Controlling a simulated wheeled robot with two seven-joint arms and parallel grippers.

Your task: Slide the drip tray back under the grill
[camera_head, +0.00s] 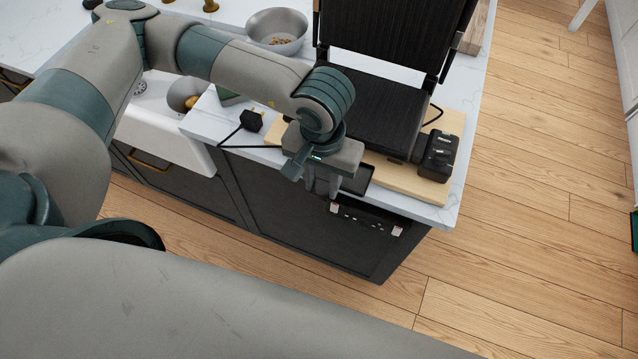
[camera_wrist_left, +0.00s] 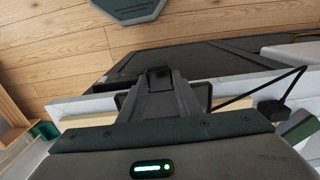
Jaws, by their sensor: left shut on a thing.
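The black grill (camera_head: 372,112) stands on a wooden board on the counter, with its ribbed lid (camera_head: 390,38) raised. The dark drip tray (camera_head: 358,179) sticks out at the grill's front edge; its back part is hidden by the grill and my gripper. My left gripper (camera_head: 322,192) points down at the tray's front and is shut on it. In the left wrist view the closed fingers (camera_wrist_left: 160,78) reach over the counter edge, with a corner of the tray (camera_wrist_left: 203,95) showing beside them. My right gripper is not in view.
A black box (camera_head: 438,155) sits on the board (camera_head: 412,184) right of the grill. A plug with its cord (camera_head: 252,121) lies left of it. A metal bowl (camera_head: 277,30) stands behind. The white sink (camera_head: 165,135) is at left. The counter front drops to open wooden floor.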

